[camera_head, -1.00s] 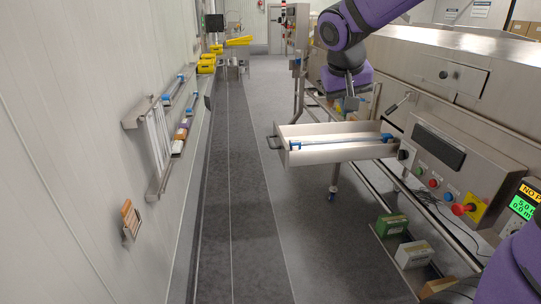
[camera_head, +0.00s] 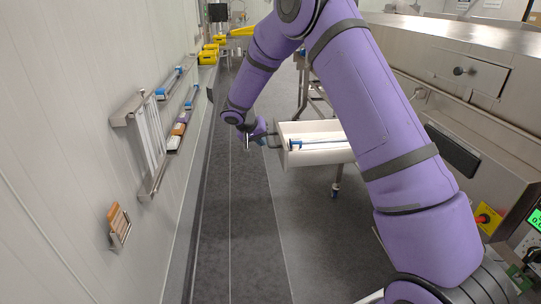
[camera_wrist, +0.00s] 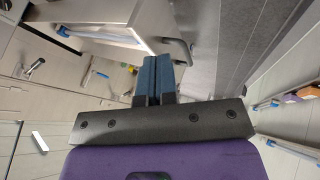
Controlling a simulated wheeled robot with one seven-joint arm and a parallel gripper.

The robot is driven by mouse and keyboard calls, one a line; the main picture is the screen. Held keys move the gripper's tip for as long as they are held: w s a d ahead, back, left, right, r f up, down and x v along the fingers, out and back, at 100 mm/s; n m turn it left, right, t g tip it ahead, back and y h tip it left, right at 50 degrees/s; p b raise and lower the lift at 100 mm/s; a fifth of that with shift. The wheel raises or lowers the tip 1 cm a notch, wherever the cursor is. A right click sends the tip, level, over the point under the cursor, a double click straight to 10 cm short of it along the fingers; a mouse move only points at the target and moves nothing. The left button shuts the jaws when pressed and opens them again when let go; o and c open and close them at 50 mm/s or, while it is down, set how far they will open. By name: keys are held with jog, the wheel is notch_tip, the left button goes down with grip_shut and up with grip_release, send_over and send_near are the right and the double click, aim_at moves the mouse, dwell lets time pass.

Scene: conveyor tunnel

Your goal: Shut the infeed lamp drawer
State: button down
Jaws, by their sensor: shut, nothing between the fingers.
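The infeed lamp drawer (camera_head: 315,158) is a pale open box that sticks out to the left from the machine. A lamp with blue ends (camera_head: 310,143) lies inside it. Its grey handle (camera_head: 270,140) is on the left-hand front. My gripper (camera_head: 248,142) is shut and empty, just left of the handle; I cannot tell whether it touches it. In the wrist view, the shut blue fingers (camera_wrist: 152,75) point toward the drawer (camera_wrist: 135,30), with the handle (camera_wrist: 182,50) just beyond and to the right of them. My arm hides the drawer's right end.
The wall at left carries a rack (camera_head: 152,145) with lamps and a small holder (camera_head: 119,226). The steel machine (camera_head: 440,50) stands on the right, with a red stop button (camera_head: 482,219). The grey floor aisle (camera_head: 235,230) is free. Yellow bins (camera_head: 208,52) stand farther back.

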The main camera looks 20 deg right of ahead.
notch_tip(320, 180, down, 3)
jog(key=w, duration=0.2)
send_near(282, 162)
jog(key=x, duration=0.4)
jog(key=shift+s+d+f, duration=0.2)
jog(key=shift+f, duration=0.1)
